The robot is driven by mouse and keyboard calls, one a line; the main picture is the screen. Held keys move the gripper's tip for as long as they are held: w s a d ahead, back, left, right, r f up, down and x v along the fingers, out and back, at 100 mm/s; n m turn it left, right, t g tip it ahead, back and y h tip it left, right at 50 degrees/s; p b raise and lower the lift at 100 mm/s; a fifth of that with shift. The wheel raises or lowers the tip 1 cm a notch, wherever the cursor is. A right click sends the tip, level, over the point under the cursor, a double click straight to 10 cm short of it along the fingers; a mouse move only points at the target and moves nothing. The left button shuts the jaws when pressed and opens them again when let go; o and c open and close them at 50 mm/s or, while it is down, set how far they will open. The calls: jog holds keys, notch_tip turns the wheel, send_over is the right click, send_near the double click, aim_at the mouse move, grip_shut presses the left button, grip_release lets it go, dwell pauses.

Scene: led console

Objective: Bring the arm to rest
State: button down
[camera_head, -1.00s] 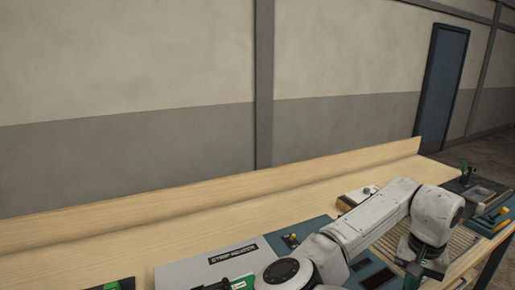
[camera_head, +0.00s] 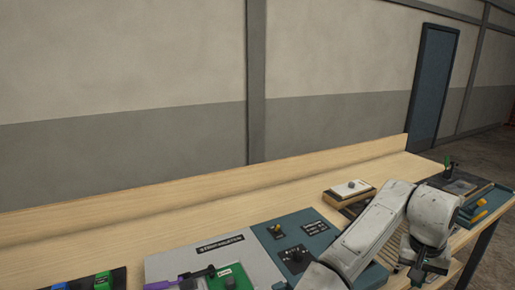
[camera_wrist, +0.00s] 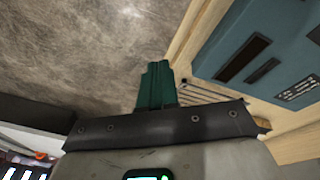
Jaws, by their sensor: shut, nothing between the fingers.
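My arm (camera_head: 385,225) reaches from the bottom edge of the head view over the right part of the bench. Its end bends down, and my gripper (camera_head: 414,274) hangs low near the bench's front edge, small and dark in that view. In the wrist view, my gripper's green fingers (camera_wrist: 156,85) are together with nothing between them. The fingers appear over the grey floor (camera_wrist: 85,45), beside the wooden bench edge. I cannot tell their exact height.
The bench (camera_head: 150,215) holds a grey strip-label console (camera_head: 215,262), a teal panel (camera_head: 295,240) with knobs, and a white-topped block (camera_head: 350,188). A tool tray (camera_head: 480,205) lies at the right end. A teal panel with dark slots (camera_wrist: 245,60) is near the fingers in the wrist view.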

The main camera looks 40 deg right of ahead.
jog(key=w+a+f+n+t+h+b, duration=0.1)
jog(key=w+a+f+n+t+h, duration=0.3)
jog(key=a+f+n, duration=0.7)
jog(key=s+a+f+n+g+y, duration=0.1)
jog(key=s+a+f+y, duration=0.1)
jog(key=a, duration=0.4)
jog(key=s+a+f+y, duration=0.2)
jog(key=s+a+f, duration=0.1)
jog(key=a, duration=0.4)
jog(key=s+a+f+n+g+y, duration=0.1)
jog(key=s+a+f+y, duration=0.1)
jog(key=a+f, duration=0.3)
jog(key=shift+s+a+n+g+b, duration=0.25)
jog(key=shift+a+b, duration=0.2)
jog(key=shift+a, duration=0.55)
